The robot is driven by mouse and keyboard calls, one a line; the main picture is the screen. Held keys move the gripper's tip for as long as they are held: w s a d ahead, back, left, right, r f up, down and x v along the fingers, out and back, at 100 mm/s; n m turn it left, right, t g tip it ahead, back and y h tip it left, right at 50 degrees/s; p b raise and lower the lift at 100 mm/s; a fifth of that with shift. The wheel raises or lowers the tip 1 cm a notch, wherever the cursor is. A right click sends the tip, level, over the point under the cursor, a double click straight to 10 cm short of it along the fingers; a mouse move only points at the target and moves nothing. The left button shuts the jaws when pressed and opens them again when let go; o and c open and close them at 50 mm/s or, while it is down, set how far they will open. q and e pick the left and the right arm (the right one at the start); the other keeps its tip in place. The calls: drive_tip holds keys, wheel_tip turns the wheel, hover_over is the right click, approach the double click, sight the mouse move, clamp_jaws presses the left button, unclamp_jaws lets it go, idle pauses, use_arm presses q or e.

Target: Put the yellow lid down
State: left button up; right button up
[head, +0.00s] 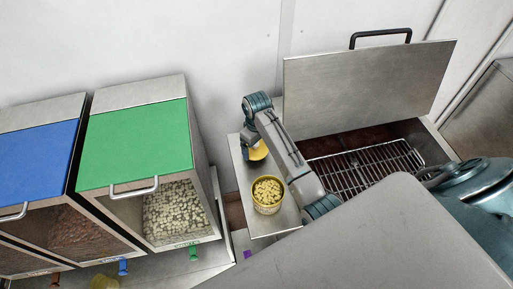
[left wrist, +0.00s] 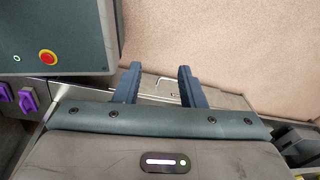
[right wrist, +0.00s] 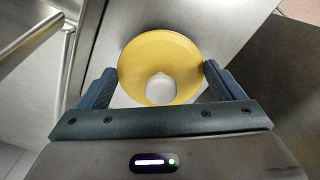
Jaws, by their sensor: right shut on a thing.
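The yellow lid (right wrist: 160,60) is a round disc with a white knob (right wrist: 160,89). My right gripper (right wrist: 160,76) has a finger on each side of it and is shut on it. In the head view the lid (head: 258,151) shows partly below my right gripper (head: 250,146), over the back of a narrow steel shelf (head: 250,218). Whether it touches the shelf is unclear. An open yellow tub (head: 267,204) full of pale yellow pieces stands on this shelf, nearer than the lid. My left gripper (left wrist: 158,78) is open and empty in the left wrist view.
Right of the shelf is an open steel basin with a wire rack (head: 365,170) and a raised lid (head: 365,85). Bins with green (head: 135,140) and blue (head: 38,160) lids stand at left. A control panel with a red button (left wrist: 48,57) is near my left gripper.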

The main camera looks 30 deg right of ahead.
sight(256, 149)
wheel_tip(256, 149, down, 2)
drive_tip(key=shift+f+p, duration=0.25)
drive_tip(key=shift+p, duration=0.1)
drive_tip(key=shift+f, duration=0.25)
use_arm(q)
drive_tip(key=shift+d+r, duration=0.45)
drive_tip(key=shift+d, duration=0.3)
use_arm(e)
drive_tip(key=shift+f, duration=0.15)
drive_tip(key=o, duration=0.7)
use_arm(q)
drive_tip(key=shift+w+a, duration=0.1)
drive_tip(key=shift+a, duration=0.15)
